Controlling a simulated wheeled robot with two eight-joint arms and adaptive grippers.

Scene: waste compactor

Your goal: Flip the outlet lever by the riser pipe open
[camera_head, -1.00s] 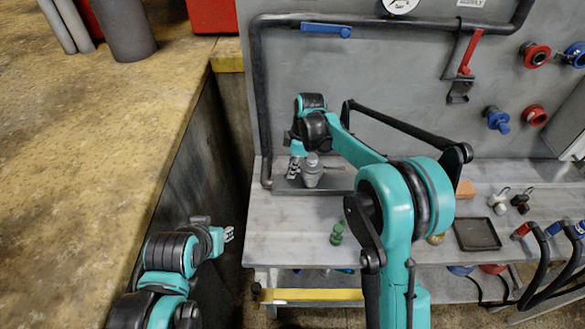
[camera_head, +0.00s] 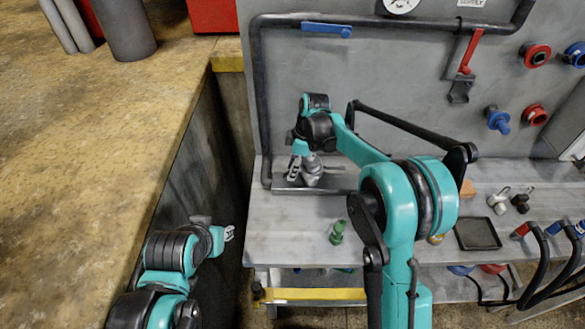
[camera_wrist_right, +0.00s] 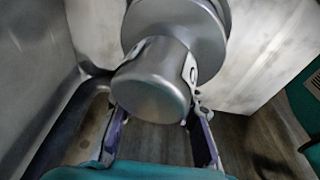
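A blue lever (camera_head: 327,28) lies along the dark pipe at the top of the grey panel, near where the riser pipe (camera_head: 262,100) bends. A red lever (camera_head: 470,52) hangs on the panel further right. My right gripper (camera_head: 300,172) is low beside the riser pipe, at a grey metal fitting (camera_head: 313,172). In the right wrist view its fingers (camera_wrist_right: 158,135) are spread, with the fitting's round end (camera_wrist_right: 150,85) between and beyond them; I cannot tell whether they touch. My left gripper (camera_head: 229,233) is at the lower left, away from the bench, its fingers too small to read.
The bench (camera_head: 285,225) holds a small green part (camera_head: 337,232), a black tray (camera_head: 478,234) and several small fittings. Red and blue couplings are on the panel at right. A gauge (camera_head: 401,5) is at the top. A stone-coloured block (camera_head: 100,150) fills the left.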

